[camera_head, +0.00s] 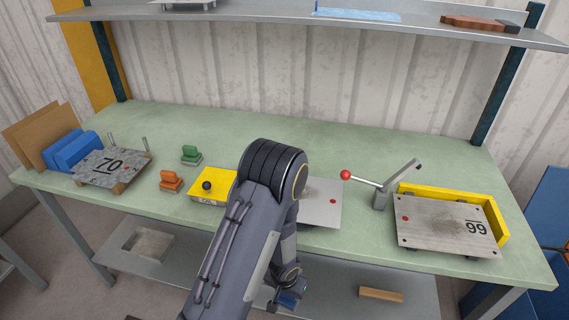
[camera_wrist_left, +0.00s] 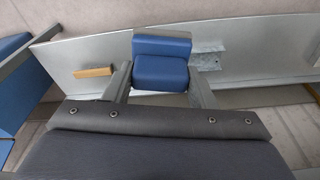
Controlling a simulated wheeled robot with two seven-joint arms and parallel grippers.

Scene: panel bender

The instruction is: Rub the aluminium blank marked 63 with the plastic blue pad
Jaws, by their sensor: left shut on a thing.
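My left gripper (camera_wrist_left: 160,84) is shut on the blue pad (camera_wrist_left: 162,68), a blue block with a wider handle-like part. In the head view the blue pad (camera_head: 289,298) shows small, low in front of the bench's front edge, below my bent left arm. No number 63 is readable. A bare grey metal plate (camera_head: 322,209) with a red dot and a dark smudge lies mid-bench; my arm hides its left part and any number. Another plate marked 70 (camera_head: 98,175) lies left, and one marked 99 (camera_head: 435,238) lies right. My right gripper is not in view.
An orange pad (camera_head: 171,182) and a green pad (camera_head: 190,155) stand on the green bench (camera_head: 400,160). A yellow box with a black knob (camera_head: 207,188) sits beside my arm. A red-knobbed lever (camera_head: 380,190) stands right of the middle plate. A lower shelf (camera_head: 335,295) holds a wooden block.

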